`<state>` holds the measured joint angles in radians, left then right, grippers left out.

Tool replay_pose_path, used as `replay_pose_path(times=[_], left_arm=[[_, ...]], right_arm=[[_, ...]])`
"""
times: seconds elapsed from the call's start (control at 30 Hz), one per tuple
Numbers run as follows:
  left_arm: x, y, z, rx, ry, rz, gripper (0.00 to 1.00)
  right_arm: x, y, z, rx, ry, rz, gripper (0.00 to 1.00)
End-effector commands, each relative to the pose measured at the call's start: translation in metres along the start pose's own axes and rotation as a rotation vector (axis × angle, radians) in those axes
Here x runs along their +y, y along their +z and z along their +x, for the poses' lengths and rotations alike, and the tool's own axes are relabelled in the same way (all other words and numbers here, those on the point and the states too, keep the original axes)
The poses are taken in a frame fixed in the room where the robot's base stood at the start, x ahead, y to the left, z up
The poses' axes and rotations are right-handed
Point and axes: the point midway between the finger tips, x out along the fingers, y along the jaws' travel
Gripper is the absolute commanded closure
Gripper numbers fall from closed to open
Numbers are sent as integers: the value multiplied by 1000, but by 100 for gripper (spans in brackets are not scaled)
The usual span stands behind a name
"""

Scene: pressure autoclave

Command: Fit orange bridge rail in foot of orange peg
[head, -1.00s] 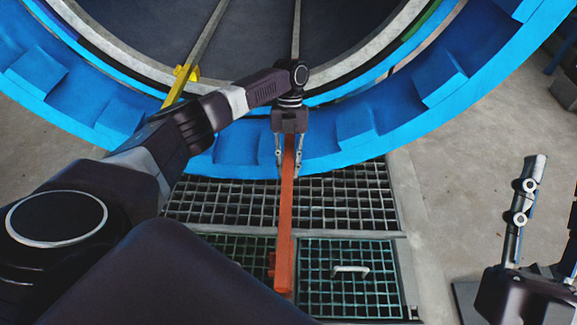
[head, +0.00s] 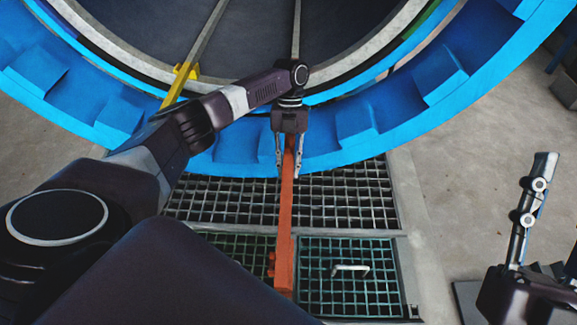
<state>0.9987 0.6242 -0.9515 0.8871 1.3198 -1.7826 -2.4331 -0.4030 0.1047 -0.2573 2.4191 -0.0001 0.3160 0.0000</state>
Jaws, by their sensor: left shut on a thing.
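The long orange bridge rail (head: 285,220) runs from the blue ring's lower edge down over the floor gratings. My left gripper (head: 289,172) is shut on its upper end, with a finger on each side. A small orange piece (head: 271,264), perhaps the orange peg, shows at the left of the rail's lower end. I cannot tell whether the rail is seated in its foot or only beside it. My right gripper (head: 537,200) is at the lower right, away from the rail.
The big blue ring (head: 440,80) of the autoclave arches across the top. A yellow bracket (head: 183,75) sits on a grey rail at the upper left. The grating (head: 345,195) and a green grating with a white handle (head: 350,270) lie below. Bare concrete (head: 470,190) is at the right.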

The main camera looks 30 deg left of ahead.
Motion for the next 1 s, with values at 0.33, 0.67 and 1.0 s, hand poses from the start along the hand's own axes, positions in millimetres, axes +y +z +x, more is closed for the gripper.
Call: replay_pose_path(times=[0.33,0.67,1.0], left_arm=[[-1,2,-1,-7,-4,0,100],[-1,3,1,-9,-4,0,100],[-1,4,2,-10,-4,0,100]], right_arm=[[-1,-6,-1,27,-1,2,60],[-2,-12,-1,55,-2,4,60],[-2,-18,-2,85,-3,6,60]])
